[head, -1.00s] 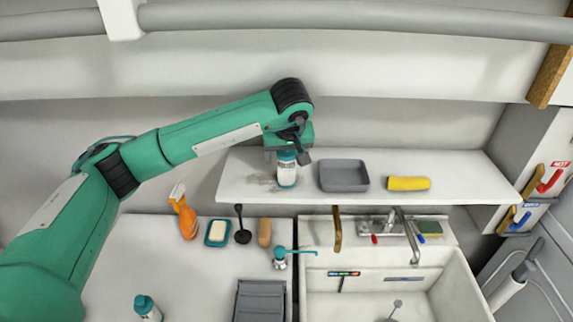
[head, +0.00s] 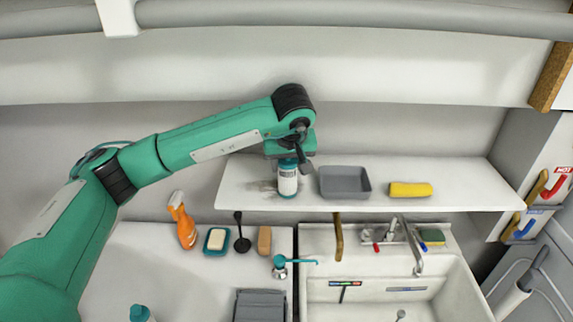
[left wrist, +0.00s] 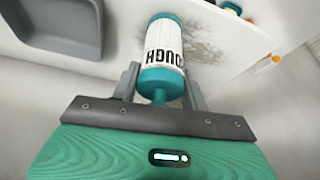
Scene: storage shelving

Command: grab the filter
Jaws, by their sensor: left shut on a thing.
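The filter looks to be the white cylinder with teal ends and dark lettering (head: 288,182), upright at the left part of the white shelf (head: 400,202). It also shows in the left wrist view (left wrist: 166,45), where its near end is a teal cap with a narrower knob. My left gripper (head: 288,162) is over its top, pointing down. In the left wrist view the two grey fingers (left wrist: 160,88) stand on either side of the teal cap, shut on it. Whether its base touches the shelf I cannot tell. My right gripper is not in view.
A grey tray (head: 345,183) stands just right of the cylinder, and a yellow roll (head: 410,189) lies farther right. Below are an orange spray bottle (head: 183,220), a soap dish (head: 216,241), a brush (head: 264,240) and a sink with a tap (head: 410,245). A grey stain marks the shelf.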

